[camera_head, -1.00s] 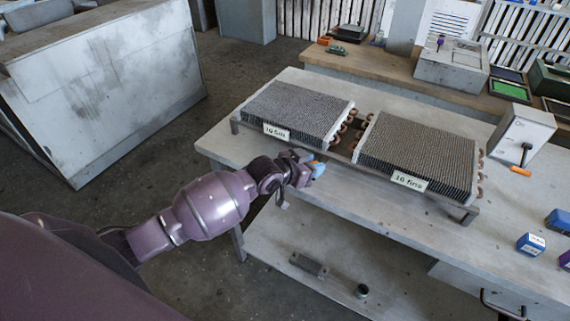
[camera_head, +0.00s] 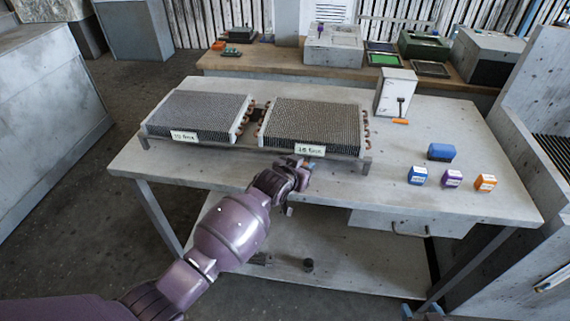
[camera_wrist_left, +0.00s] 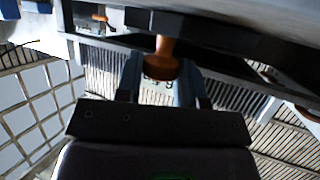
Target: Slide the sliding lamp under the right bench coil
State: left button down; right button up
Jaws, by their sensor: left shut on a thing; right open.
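The right bench coil (camera_head: 312,125), a finned block labelled "16 fins", lies on a low grey rack on the bench, beside the left coil (camera_head: 198,115). My left gripper (camera_head: 308,166) is at the rack's front edge, just below the right coil's label. It is shut on an orange-brown handle (camera_wrist_left: 163,62), which shows between its fingers in the left wrist view; this appears to be the sliding lamp's handle. The lamp's body is hidden or cannot be told apart under the coil. My right gripper (camera_head: 424,312) shows only partly at the bottom edge, open, well away from the coils.
A white box with an orange-handled lever (camera_head: 396,94) stands right of the rack. A larger blue block (camera_head: 440,152) and small blue, purple and orange boxes (camera_head: 451,178) sit on the bench's right. Bench surface (camera_head: 400,200) in front is clear.

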pick_arm(q)
jog(key=shift+d+r, duration=0.1)
jog(key=shift+d, duration=0.65)
jog(key=shift+s+d, duration=0.1)
jog(key=c, duration=0.8)
grip_release()
jog(key=shift+d, duration=0.1)
jog(key=shift+s+a+r, duration=0.15)
jog(key=shift+s+a, duration=0.25)
jog(key=shift+s, duration=0.05)
jog(key=shift+p+v, duration=0.45)
jog(key=shift+v, duration=4.35)
